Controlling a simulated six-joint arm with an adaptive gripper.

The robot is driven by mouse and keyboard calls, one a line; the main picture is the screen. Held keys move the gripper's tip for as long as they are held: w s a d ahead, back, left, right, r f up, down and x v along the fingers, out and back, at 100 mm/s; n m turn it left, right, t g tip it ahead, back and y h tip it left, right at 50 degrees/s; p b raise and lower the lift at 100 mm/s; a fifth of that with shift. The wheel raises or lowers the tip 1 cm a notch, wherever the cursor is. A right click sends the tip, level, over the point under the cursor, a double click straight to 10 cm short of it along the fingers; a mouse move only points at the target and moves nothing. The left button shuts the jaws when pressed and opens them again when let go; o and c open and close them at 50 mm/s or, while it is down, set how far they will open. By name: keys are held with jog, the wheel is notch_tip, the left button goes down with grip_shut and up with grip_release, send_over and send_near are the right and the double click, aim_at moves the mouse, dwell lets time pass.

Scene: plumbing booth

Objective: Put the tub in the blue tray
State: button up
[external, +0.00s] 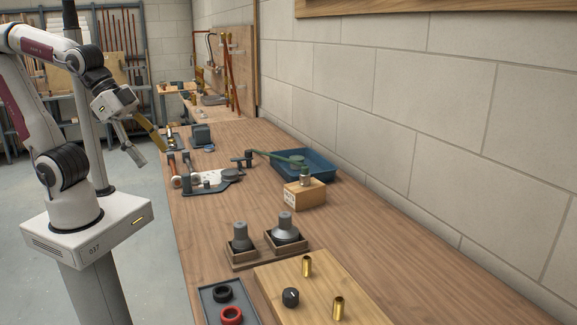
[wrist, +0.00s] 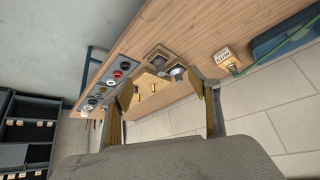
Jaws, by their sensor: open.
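The blue tray (external: 320,165) lies on the bench against the wall, behind a wooden block. Its corner also shows at the upper right of the wrist view (wrist: 270,42). I cannot tell for certain which object is the tub. A small black round piece with a light mark on top (external: 290,298) stands on the light wooden board at the front and may be it. My gripper (external: 151,156) is open and empty, raised by the bench's left edge, well away from both. Its two fingers frame the wrist view (wrist: 162,88).
Two grey fittings sit in wooden holders (external: 241,240). Brass pieces (external: 307,266) stand on the board. A grey tray (external: 212,310) holds black and red rings. The right bench is clear.

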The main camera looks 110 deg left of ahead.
jog(key=s+d+f+m+g+h, duration=0.1)
jog(key=s+d, duration=0.4)
jog(key=s, duration=0.3)
jog(key=shift+d+f+m+h, duration=0.25)
jog(key=shift+d+m+h, duration=0.05)
jog(key=shift+d, duration=0.1)
dwell(0.8)
